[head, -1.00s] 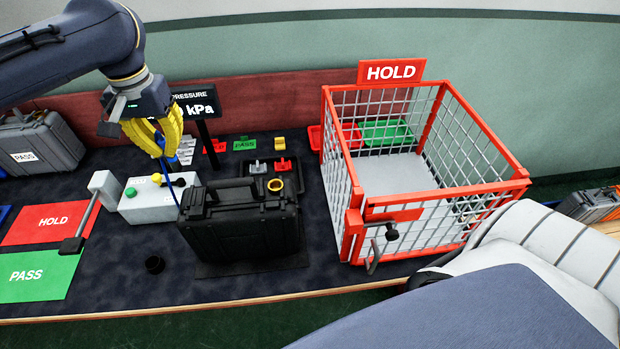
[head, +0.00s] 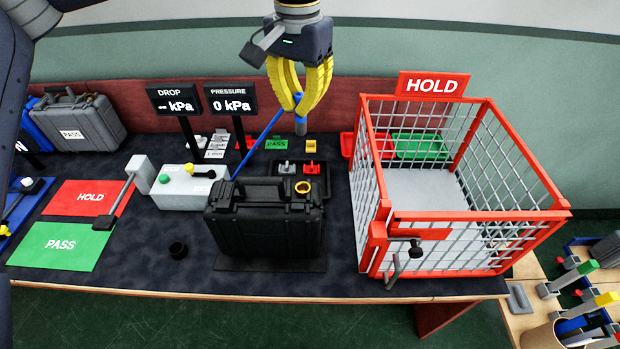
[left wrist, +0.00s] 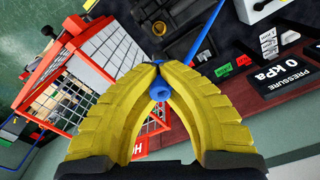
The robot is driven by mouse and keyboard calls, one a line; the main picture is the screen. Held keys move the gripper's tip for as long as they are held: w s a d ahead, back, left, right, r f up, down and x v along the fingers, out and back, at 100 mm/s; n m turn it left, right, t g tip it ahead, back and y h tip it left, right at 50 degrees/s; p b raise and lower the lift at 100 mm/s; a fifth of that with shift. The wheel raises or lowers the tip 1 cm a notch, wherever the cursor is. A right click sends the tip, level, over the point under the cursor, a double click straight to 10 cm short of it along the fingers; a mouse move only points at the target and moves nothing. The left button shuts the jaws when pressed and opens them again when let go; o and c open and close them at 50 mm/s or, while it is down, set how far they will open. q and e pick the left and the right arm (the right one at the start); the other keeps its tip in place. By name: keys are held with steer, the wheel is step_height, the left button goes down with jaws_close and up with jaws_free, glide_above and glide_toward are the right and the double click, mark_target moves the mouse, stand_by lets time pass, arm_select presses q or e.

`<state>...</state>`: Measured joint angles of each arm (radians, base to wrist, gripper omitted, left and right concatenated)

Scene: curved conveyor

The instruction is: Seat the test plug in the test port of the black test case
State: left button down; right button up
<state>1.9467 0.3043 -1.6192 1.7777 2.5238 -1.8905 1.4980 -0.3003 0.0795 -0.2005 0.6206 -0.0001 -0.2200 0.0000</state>
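The black test case (head: 265,222) stands shut and upright on the bench, handle on top. A gold ring (head: 303,188), apparently the test port, sits at its top right. My left gripper (head: 300,112) points down above and behind the case. In the left wrist view, the blue plug (left wrist: 160,92) shows between the fingers. My right gripper is out of view.
The red-framed HOLD cage (head: 460,215) stands close right of the case. A grey box with buttons (head: 185,187) and a lever are left. The pressure display (head: 231,105) reads 0 kPa. A small tray (head: 290,185) lies behind the case. Bench is clear in front.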

mark_target(301, 133)
arm_select(q)
step_height(301, 133, down, 18)
steer(key=shift+r, duration=0.1)
stand_by(0.7)
steer(key=c, duration=1.6)
jaws_free()
step_height(301, 133, up, 12)
steer(key=shift+s, duration=0.1)
